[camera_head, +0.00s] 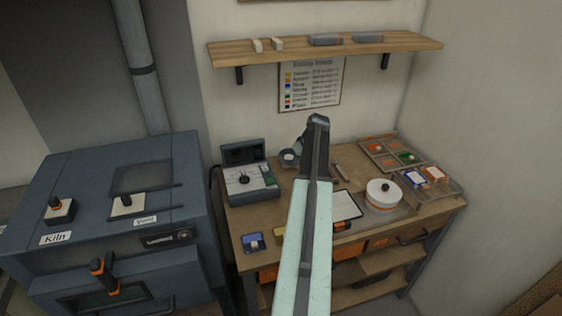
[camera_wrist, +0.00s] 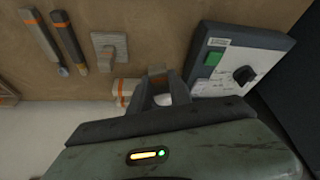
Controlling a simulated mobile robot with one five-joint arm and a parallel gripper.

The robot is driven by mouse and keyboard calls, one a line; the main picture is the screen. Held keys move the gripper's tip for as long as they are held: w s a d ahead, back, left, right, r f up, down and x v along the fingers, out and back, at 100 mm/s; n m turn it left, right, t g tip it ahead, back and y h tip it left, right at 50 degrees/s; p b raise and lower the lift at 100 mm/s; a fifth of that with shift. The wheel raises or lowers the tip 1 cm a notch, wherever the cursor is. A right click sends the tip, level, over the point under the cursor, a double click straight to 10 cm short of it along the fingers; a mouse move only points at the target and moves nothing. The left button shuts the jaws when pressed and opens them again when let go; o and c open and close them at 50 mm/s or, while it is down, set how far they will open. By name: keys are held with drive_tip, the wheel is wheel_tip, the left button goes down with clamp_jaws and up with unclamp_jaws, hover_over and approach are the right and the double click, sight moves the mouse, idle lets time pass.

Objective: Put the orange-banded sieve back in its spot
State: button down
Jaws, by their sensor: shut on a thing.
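My gripper (camera_head: 301,152) is at the left back of the workbench, partly hidden by my own arm. In the wrist view its fingers (camera_wrist: 161,92) are shut on a small pale thing that looks like the orange-banded sieve. A pale round part with orange bands (camera_wrist: 126,91) shows just left of the fingers. In the head view a small round grey-white thing (camera_head: 289,157) shows beside the gripper. Most of the held thing is hidden by the fingers, and I cannot tell whether it touches the bench.
A grey control box (camera_head: 245,181) with a dial stands close by on the left. A pale wooden hook-shaped block (camera_wrist: 110,50) and two orange-banded tools (camera_wrist: 66,43) lie nearby. A white round pot (camera_head: 383,196) and compartment trays (camera_head: 408,173) occupy the right. A shelf (camera_head: 325,47) hangs above.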

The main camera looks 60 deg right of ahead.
drive_tip(key=shift+w+d, duration=0.1)
drive_tip(key=shift+w, duration=0.1)
drive_tip(key=shift+s+d+r, duration=0.15)
drive_tip(key=shift+s+d, duration=0.15)
drive_tip(key=shift+s, duration=0.15)
drive_tip(key=f+b, duration=0.2)
drive_tip(key=s+f+n+b, duration=0.1)
drive_tip(key=f+b, duration=0.1)
drive_tip(key=d+f+n+b, duration=0.1)
drive_tip(key=f+b, duration=0.1)
drive_tip(key=shift+s+y, duration=0.25)
drive_tip(key=shift+y, duration=0.05)
wheel_tip(320, 180, down, 5)
drive_tip(key=b, duration=0.4)
drive_tip(key=shift+r, duration=0.2)
drive_tip(key=shift+f+b, duration=0.55)
drive_tip(key=shift+b, duration=0.3)
drive_tip(key=c, duration=1.1)
unclamp_jaws()
drive_tip(key=shift+c, duration=0.2)
drive_tip(key=shift+r, duration=0.1)
